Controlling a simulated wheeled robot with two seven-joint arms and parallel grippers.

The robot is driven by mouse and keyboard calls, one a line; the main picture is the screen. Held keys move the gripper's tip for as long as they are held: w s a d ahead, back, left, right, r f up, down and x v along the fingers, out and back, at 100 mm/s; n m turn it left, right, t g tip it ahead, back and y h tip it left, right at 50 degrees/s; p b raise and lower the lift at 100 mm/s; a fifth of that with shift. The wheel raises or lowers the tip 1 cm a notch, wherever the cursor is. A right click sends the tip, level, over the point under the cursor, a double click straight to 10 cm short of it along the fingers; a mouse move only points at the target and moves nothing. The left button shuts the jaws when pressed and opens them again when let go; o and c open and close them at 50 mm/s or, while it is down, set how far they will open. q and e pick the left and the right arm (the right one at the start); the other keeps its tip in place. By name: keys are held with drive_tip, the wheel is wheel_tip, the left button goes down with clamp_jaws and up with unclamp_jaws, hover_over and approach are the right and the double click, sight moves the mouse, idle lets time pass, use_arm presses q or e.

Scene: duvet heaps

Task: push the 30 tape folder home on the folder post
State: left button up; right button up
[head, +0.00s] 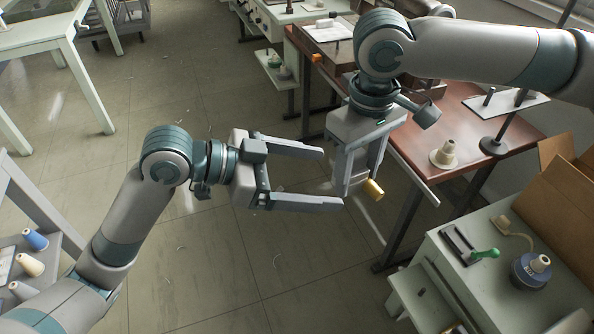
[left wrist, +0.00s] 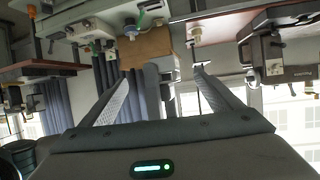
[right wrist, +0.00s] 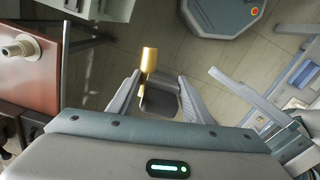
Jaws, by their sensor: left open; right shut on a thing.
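My right gripper (head: 357,180) is shut on a piece with a gold-coloured cylinder (head: 373,189), held in the air over the floor. In the right wrist view the gold cylinder (right wrist: 149,60) sticks out past the fingertips, with a grey part (right wrist: 160,101) between the fingers. This looks like the tape folder, but I can read no number on it. My left gripper (head: 333,178) is open and empty, its fingertips close to the right gripper's. A white plate with dark upright pegs (head: 507,103) stands on the brown table; I cannot tell whether one is the folder post.
The brown table (head: 455,110) holds a cream cone (head: 444,154). A pale table (head: 440,255) at lower right carries a green-handled tool (head: 482,254), a blue spool (head: 531,269) and a cardboard box (head: 572,200). Thread cones (head: 30,264) stand at lower left.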

sight(359, 180)
use_arm(q)
drive_tip(key=x, duration=0.7)
drive_tip(key=shift+d+f, duration=0.1)
drive_tip(key=c, duration=1.3)
use_arm(e)
drive_tip(key=o, duration=1.3)
drive_tip(key=shift+r, duration=0.2)
wheel_tip(359, 180, up, 12)
drive_tip(key=shift+f, duration=0.15)
